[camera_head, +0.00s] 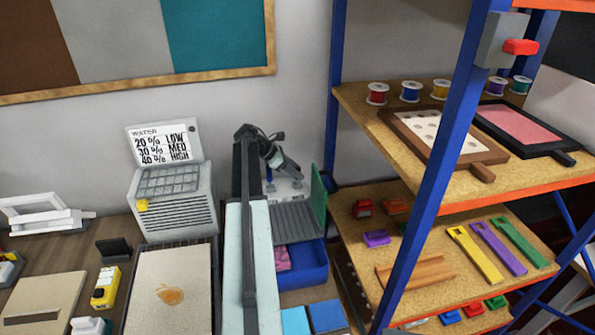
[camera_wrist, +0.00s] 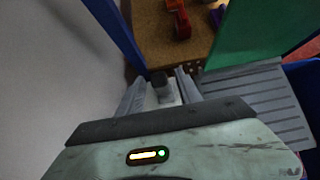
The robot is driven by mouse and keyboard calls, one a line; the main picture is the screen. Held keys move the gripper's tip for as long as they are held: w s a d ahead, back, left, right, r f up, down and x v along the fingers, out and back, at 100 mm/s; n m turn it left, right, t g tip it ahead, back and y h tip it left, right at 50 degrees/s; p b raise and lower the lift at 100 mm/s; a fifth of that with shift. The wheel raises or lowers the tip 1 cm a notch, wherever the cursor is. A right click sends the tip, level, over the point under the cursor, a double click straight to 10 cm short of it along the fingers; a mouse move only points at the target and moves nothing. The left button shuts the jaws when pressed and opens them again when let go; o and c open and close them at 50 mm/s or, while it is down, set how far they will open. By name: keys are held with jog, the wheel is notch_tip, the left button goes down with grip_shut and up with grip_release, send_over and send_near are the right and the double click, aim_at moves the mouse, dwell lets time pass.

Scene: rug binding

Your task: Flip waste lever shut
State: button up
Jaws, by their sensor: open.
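In the head view, a grey ridged chute (camera_head: 296,218) with an upright green panel (camera_head: 319,197) stands over a blue bin (camera_head: 305,270). My gripper (camera_head: 292,172) is behind the chute, near the wall. In the wrist view, my gripper (camera_wrist: 162,86) is open, with a small dark-topped grey block (camera_wrist: 160,80) between or just beyond its fingers. I cannot tell whether they touch it, nor whether this block is the waste lever. The green panel (camera_wrist: 255,30) and ridged chute (camera_wrist: 255,95) lie to its right.
A blue-framed rack (camera_head: 334,90) with loaded shelves stands on the right. A grey box with a red handle (camera_head: 521,47) is on its front post. A grey machine (camera_head: 172,200) stands left of my arm. Pink material (camera_head: 282,258) lies in the blue bin.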

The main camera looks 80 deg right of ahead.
jog(key=p+v, duration=0.4)
jog(key=v, duration=0.3)
jog(key=s+f+t, duration=0.1)
jog(key=f, duration=0.1)
jog(key=s+d+f+t+y, duration=0.1)
jog(key=s+f, duration=0.1)
jog(key=s+d+f+t+y, duration=0.1)
jog(key=s+f+t, duration=0.1)
jog(key=shift+d, duration=0.1)
jog(key=shift+w+r, duration=0.1)
jog(key=shift+r, duration=0.1)
dwell(0.3)
grip_shut()
